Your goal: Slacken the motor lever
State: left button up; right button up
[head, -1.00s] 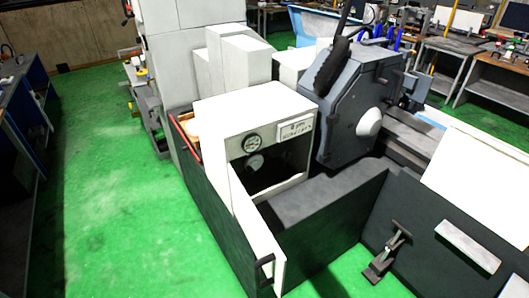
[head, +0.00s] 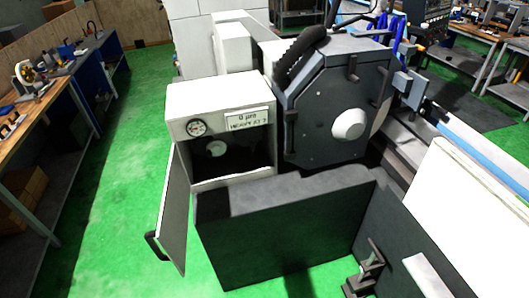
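The grinder's white cabinet (head: 176,98) stands left of centre, with a round gauge (head: 196,128) and a label plate (head: 248,119) on its front. A door panel (head: 174,215) with a black handle (head: 154,246) stands swung out at the left. I cannot make out a motor lever for certain. A small dark bracket-like fitting (head: 366,274) stands low by the dark panel at the right. Neither of my grippers is in view.
The dark grey wheel housing (head: 335,108) with a white round cap (head: 348,123) stands right of the cabinet. A low dark panel (head: 285,240) closes off the front. Workbenches (head: 70,85) line the left. Green floor (head: 110,215) between is clear.

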aim_at(252, 143)
jog(key=k, duration=0.95)
jog(key=i+j+u, duration=0.25)
jog(key=i, duration=0.25)
jog(key=i+j+u, duration=0.2)
jog(key=i, duration=0.35)
jog(key=i+j+u, duration=0.25)
jog(key=i, duration=0.3)
